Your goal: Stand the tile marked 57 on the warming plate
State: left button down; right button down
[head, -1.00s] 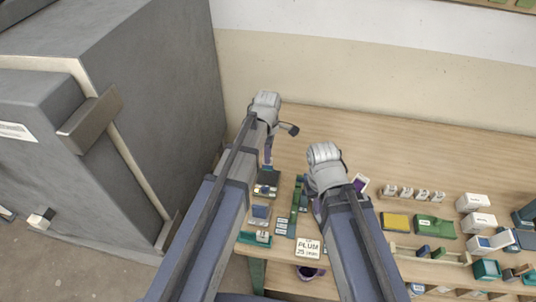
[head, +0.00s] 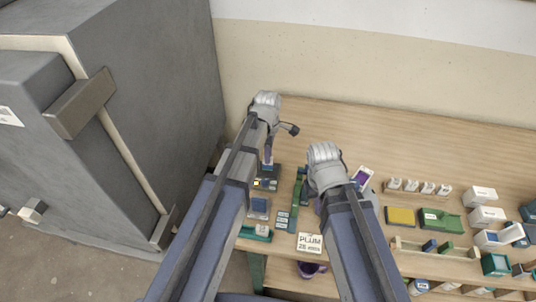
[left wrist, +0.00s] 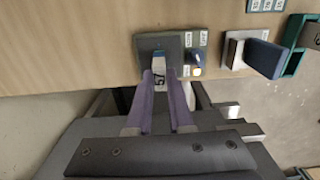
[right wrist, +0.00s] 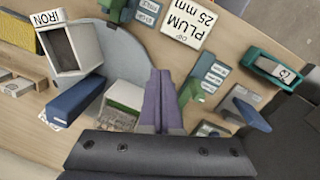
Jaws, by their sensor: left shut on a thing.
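The tile marked 57 (left wrist: 159,76) is a small white and blue piece. It stands upright between the purple fingers of my left gripper (left wrist: 166,90), which is shut on it. The tile is over the dark warming plate (left wrist: 148,44); I cannot tell if its lower edge touches. In the head view the plate (head: 266,183) lies just below my left gripper (head: 268,166). My right gripper (right wrist: 164,112) is shut and empty, its fingers together above the bench; in the head view its fingers are mostly hidden by its arm.
A blue block on a stand (left wrist: 264,57) and a green holder (left wrist: 298,45) sit beside the plate. A PLUM sign (head: 310,244) is at the bench's front edge. An IRON box (right wrist: 73,48) is near my right gripper. The bench's back is clear.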

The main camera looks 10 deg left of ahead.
pick_arm(q)
jog(key=shift+f+b, duration=0.3)
jog(key=shift+f, duration=0.05)
dwell(0.5)
jog(key=c, duration=0.7)
grip_release()
jog(key=shift+r, duration=0.1)
jog(key=shift+c, duration=0.2)
notch_tip(320, 180, up, 7)
jog(key=p, duration=0.7)
jog(key=s+d+m, duration=0.3)
jog(key=s+m, duration=0.5)
jog(key=m, duration=0.3)
jog(key=s+d+m+y, duration=0.1)
jog(key=s+d+m, duration=0.2)
jog(key=s+m, duration=0.5)
jog(key=m, duration=0.2)
jog(key=shift+s+m, duration=0.4)
